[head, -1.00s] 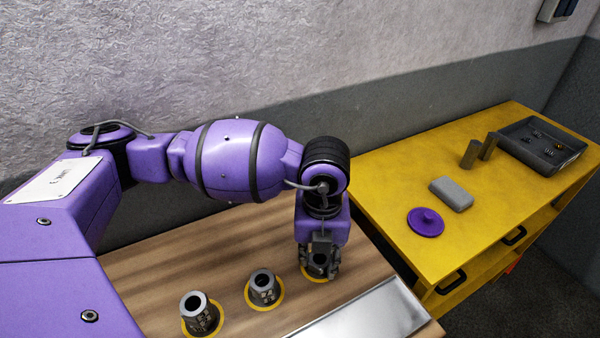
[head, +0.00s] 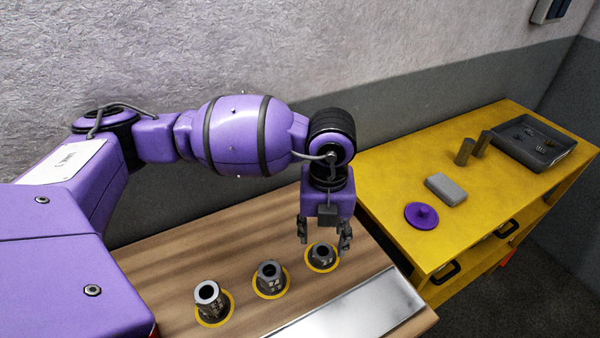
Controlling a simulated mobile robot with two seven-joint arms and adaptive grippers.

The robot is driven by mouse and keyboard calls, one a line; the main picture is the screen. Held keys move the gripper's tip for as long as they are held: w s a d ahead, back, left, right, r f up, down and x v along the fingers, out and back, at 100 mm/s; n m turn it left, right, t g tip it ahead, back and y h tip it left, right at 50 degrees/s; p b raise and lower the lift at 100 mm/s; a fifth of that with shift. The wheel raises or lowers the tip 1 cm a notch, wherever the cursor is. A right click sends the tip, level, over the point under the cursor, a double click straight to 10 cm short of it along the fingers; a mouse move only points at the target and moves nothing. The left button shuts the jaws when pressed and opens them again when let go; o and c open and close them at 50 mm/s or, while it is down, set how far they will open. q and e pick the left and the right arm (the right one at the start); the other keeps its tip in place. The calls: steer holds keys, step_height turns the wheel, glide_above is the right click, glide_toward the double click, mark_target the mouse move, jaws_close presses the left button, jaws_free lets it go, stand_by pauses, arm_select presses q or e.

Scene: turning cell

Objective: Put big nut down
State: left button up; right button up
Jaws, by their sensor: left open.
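Three dark grey nut-like parts stand in a row on the wooden bench, each on a yellow ring. The far-right part, apparently the big nut (head: 321,256), looks low and wide with a round hole. The middle part (head: 269,277) and the left part (head: 208,297) are taller, sleeve-like, with light markings. My left gripper (head: 325,246) is open, its fingers pointing down just above and on either side of the right part. I cannot tell whether the fingers touch it. My right gripper is not in view.
A metal plate (head: 352,314) lies along the bench's (head: 180,262) front edge. The yellow cabinet (head: 384,203) at right carries a purple knobbed disc (head: 421,215), a grey block (head: 446,189), two cylinders and a grey tray (head: 567,155) of small parts.

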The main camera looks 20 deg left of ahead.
mark_target(321, 251)
arm_select(q)
step_height(321, 251, up, 7)
steer(key=p, duration=0.1)
steer(key=shift+f+p, duration=0.15)
steer(key=shift+p, duration=0.15)
